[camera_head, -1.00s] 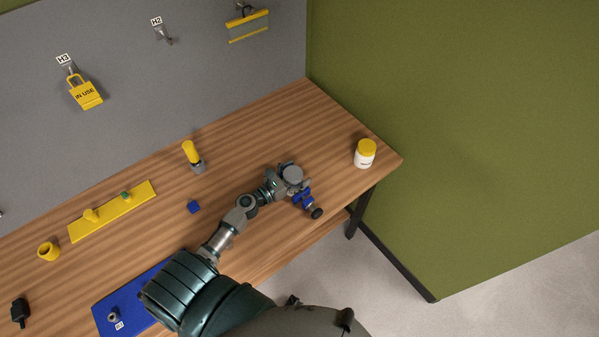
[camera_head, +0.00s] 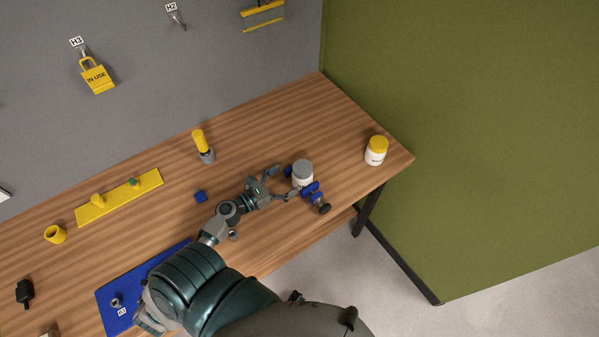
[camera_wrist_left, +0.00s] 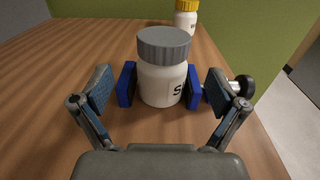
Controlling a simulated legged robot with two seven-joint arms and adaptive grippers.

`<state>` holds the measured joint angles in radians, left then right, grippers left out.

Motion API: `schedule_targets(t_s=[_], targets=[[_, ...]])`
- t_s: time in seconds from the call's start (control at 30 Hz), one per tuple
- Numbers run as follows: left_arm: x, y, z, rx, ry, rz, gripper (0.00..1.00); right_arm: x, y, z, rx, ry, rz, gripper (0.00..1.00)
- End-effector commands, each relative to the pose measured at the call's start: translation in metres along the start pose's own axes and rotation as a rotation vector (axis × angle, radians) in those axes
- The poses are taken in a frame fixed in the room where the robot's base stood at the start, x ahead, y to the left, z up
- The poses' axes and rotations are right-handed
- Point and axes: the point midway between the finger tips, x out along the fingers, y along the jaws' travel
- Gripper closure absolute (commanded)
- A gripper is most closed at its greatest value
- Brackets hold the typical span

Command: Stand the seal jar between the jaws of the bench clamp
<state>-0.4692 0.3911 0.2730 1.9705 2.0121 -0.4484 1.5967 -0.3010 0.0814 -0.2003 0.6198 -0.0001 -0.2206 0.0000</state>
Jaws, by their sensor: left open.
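The seal jar (camera_head: 303,176), white with a grey lid, stands upright on the table between the blue jaws of the bench clamp (camera_head: 311,189). In the left wrist view the jar (camera_wrist_left: 163,70) has a clamp jaw (camera_wrist_left: 126,85) on its left and another on its right, with the clamp's dark knob at far right. My left gripper (camera_head: 279,183) is open, just short of the jar. In the left wrist view its fingers (camera_wrist_left: 160,95) are spread wide, apart from the jar and outside the jaws. My right gripper is not in view.
A yellow-lidded white jar (camera_head: 376,151) stands near the table's right end. A yellow-handled tool (camera_head: 203,146), a small blue block (camera_head: 200,196) and a yellow board (camera_head: 120,198) lie to the left. The blue mat (camera_head: 118,300) is at lower left. Clear wood lies behind the clamp.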

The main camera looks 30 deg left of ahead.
Motion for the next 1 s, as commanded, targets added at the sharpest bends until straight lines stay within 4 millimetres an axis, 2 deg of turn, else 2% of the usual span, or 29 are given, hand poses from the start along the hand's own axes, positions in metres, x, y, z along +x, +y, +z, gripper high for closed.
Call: schedule_targets(t_s=[0.1, 0.23, 1.0], targets=[[-0.018, 0.000, -0.002, -0.002, 0.000, 0.001, 0.03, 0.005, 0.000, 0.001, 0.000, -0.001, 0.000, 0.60], [-0.027, 0.000, 0.000, -0.001, 0.000, 0.001, 0.03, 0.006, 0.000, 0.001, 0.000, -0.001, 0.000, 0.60], [-0.028, -0.001, 0.001, 0.001, -0.001, 0.000, 0.03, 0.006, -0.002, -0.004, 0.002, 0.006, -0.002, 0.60]])
